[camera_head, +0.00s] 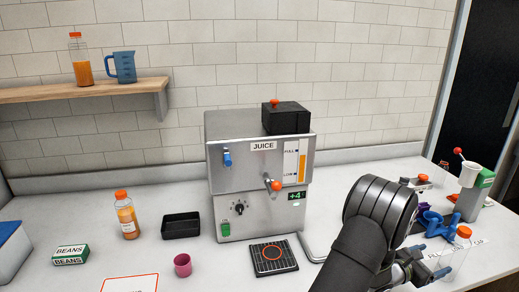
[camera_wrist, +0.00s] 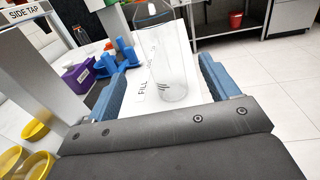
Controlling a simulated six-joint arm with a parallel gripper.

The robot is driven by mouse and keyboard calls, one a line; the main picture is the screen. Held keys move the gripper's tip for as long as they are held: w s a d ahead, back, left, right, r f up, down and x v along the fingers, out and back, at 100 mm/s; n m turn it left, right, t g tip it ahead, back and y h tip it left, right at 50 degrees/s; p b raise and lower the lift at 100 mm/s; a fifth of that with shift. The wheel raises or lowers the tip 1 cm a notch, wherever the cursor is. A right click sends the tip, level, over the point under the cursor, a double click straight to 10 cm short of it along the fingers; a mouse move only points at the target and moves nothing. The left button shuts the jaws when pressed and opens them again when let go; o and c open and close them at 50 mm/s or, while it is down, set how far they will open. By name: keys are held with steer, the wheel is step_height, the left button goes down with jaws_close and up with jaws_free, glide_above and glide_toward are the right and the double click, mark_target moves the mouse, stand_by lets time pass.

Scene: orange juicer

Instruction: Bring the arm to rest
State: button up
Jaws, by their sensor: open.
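My gripper (camera_head: 432,264) is at the right of the counter in the head view, with its dark wrist and blue fingers pointing right. In the wrist view my gripper (camera_wrist: 168,62) has its two blue fingers spread wide apart. A clear, empty-looking bottle (camera_wrist: 168,78) shows in the gap between them, with space on either side of it. In the head view a clear bottle with an orange cap (camera_head: 463,233) stands just right of the fingers. I cannot tell how far between the fingers the bottle is.
The steel juicer (camera_head: 255,200) stands left of my arm, with a drip tray (camera_head: 274,257) in front. A blue rack (camera_head: 432,222) is behind my gripper. An orange juice bottle (camera_head: 126,218), black tray (camera_head: 181,226) and pink cup (camera_head: 182,265) stand left on the counter.

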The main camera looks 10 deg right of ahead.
mark_target(460, 243)
steer(key=d, duration=0.7)
steer(key=w+d, duration=0.1)
steer(key=d, duration=0.3)
steer(key=shift+d, duration=0.55)
steer(key=shift+a+r, duration=0.1)
steer(key=shift+r, duration=1.3)
steer(key=shift+o, duration=0.2)
steer(key=o, duration=0.4)
